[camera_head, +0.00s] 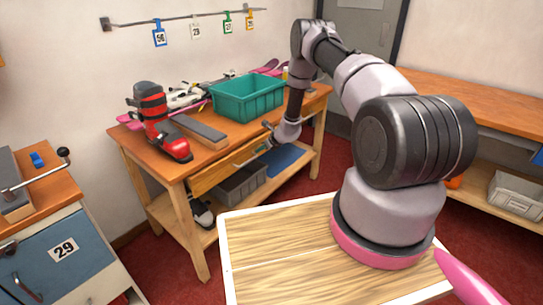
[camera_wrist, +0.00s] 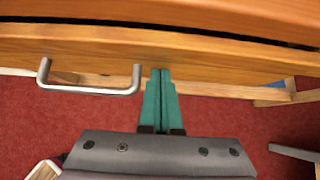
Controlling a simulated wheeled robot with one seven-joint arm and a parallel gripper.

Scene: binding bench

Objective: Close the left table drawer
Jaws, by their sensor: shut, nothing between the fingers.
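The wooden table drawer (camera_head: 214,177) is under the top of the middle workbench. Its front (camera_wrist: 220,55) spans the upper part of the wrist view, with a dark gap between it and the tabletop edge above. I cannot tell exactly how far out it stands. A metal bar handle (camera_wrist: 90,90) sits on the front, left of my gripper. My gripper (camera_wrist: 163,72) is shut and empty, with its green fingertips at the drawer front just right of the handle; contact is unclear. In the head view my gripper (camera_head: 266,146) is small and partly hidden by the wrist.
On the workbench (camera_head: 140,150) stand a red and black ski boot (camera_head: 160,125) and a green bin (camera_head: 247,97). A grey bin (camera_head: 240,184) is on the shelf below. A blue-fronted cabinet (camera_head: 35,250) stands at left. Red floor (camera_head: 165,265) shows between them.

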